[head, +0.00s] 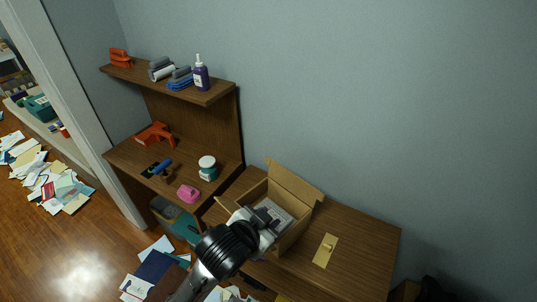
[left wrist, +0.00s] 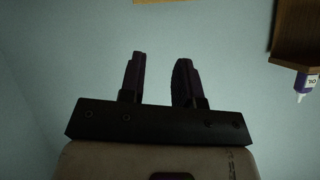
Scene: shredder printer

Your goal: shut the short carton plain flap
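An open tan carton (head: 291,233) stands on the wooden desk. Its large back flap (head: 294,180) stands up and leans back toward the wall. Light grey contents (head: 272,211) show inside it. My left arm comes from the bottom, and my left gripper (head: 262,226) is over the carton's front left side, hiding part of that rim and any flap there. In the left wrist view the two dark fingers (left wrist: 159,82) are apart with nothing between them. I cannot tell which flap is the short plain one. My right gripper is in neither view.
A brass-coloured plate (head: 325,250) lies on the desk right of the carton. A shelf (head: 210,95) with a purple bottle (head: 201,75) is on the left. A white jar (head: 207,168) and pink item (head: 188,193) stand below it. Papers litter the floor.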

